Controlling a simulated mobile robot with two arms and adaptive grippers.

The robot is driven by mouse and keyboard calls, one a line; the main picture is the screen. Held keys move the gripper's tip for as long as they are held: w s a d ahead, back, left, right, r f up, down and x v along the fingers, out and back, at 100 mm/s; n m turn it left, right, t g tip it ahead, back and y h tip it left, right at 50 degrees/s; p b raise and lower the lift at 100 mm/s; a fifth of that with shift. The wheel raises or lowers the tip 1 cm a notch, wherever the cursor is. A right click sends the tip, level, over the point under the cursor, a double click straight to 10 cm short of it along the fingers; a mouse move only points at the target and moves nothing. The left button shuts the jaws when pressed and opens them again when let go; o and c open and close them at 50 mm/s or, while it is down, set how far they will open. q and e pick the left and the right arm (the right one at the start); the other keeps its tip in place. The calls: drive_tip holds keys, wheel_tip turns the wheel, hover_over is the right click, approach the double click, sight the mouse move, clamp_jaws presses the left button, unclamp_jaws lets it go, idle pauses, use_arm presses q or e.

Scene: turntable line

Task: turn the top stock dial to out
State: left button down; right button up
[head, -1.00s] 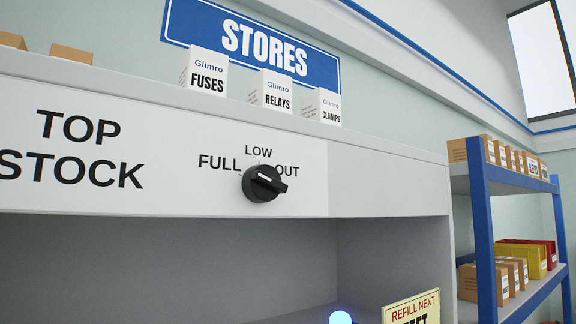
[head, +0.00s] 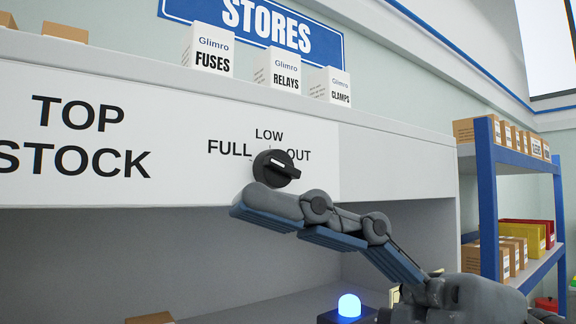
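The top stock dial (head: 276,168) is a round black knob on the white front panel, right of the words TOP STOCK. FULL stands to its left, LOW above and OUT to its right. Its raised bar runs roughly left to right, tipped slightly down at the right, with a pale mark on it. I cannot tell for sure which label it points at. My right gripper (head: 268,212) reaches in from the lower right. A grey finger with blue pads stretches toward the dial, its tip just below the knob. Nothing lies against its pads. My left gripper is not in view.
Small white boxes of fuses (head: 209,50), relays (head: 277,70) and clamps (head: 329,86) stand on the ledge above. A lit blue lamp (head: 349,306) stands below my right finger. A blue rack (head: 487,200) with cartons is at the right.

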drive_tip(key=a+f+n+t+h, duration=0.2)
drive_tip(key=n+t+h, duration=0.2)
drive_tip(key=t, duration=0.2)
drive_tip(key=t+h, duration=0.8)
drive_tip(key=t, duration=0.8)
approach(285, 169)
drive_tip(key=p+x, duration=0.5)
drive_tip(key=x, duration=0.3)
drive_tip(key=shift+w+a+r, duration=0.1)
drive_tip(key=shift+w, duration=0.1)
drive_tip(key=shift+w+a, duration=0.25)
drive_tip(key=shift+w, duration=0.15)
